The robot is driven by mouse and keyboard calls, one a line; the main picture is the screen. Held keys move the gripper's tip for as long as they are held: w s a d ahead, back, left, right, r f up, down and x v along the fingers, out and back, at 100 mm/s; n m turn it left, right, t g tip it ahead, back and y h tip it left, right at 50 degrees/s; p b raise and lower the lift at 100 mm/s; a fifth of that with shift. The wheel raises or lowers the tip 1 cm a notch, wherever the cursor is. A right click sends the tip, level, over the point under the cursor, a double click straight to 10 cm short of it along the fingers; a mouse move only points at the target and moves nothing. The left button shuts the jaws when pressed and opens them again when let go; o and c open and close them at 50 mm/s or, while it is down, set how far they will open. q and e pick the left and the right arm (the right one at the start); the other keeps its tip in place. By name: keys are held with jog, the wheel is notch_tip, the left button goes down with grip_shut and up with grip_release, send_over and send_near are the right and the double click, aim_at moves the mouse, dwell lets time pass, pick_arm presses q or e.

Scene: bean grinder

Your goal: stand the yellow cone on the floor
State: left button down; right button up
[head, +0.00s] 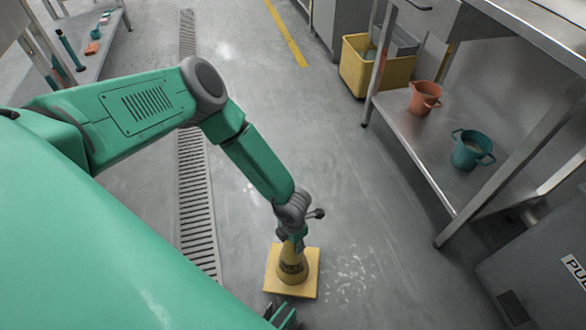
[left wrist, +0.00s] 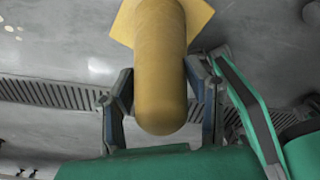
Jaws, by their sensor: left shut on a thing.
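The yellow cone (head: 292,266) has a square base and dark lettering on its side. It is upright in the head view, low over or on the grey floor; I cannot tell whether the base touches. My left gripper (head: 291,234) is shut on the cone's upper part from above. In the left wrist view the cone (left wrist: 160,70) has its rounded top between the two fingers of my left gripper (left wrist: 163,95), and its base points away.
A floor drain grate (head: 196,190) runs left of the cone. At right stands a metal shelf (head: 425,150) with an orange pot (head: 424,97) and a teal pot (head: 469,150). A yellow bin (head: 365,72) is behind it.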

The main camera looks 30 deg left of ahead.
pick_arm(q)
notch_tip(320, 180, down, 4)
jog(key=shift+r+b, duration=0.1)
jog(key=shift+b, duration=0.8)
jog(key=shift+r, duration=0.1)
jog(key=c, duration=0.8)
grip_release()
jog(key=shift+c, duration=0.2)
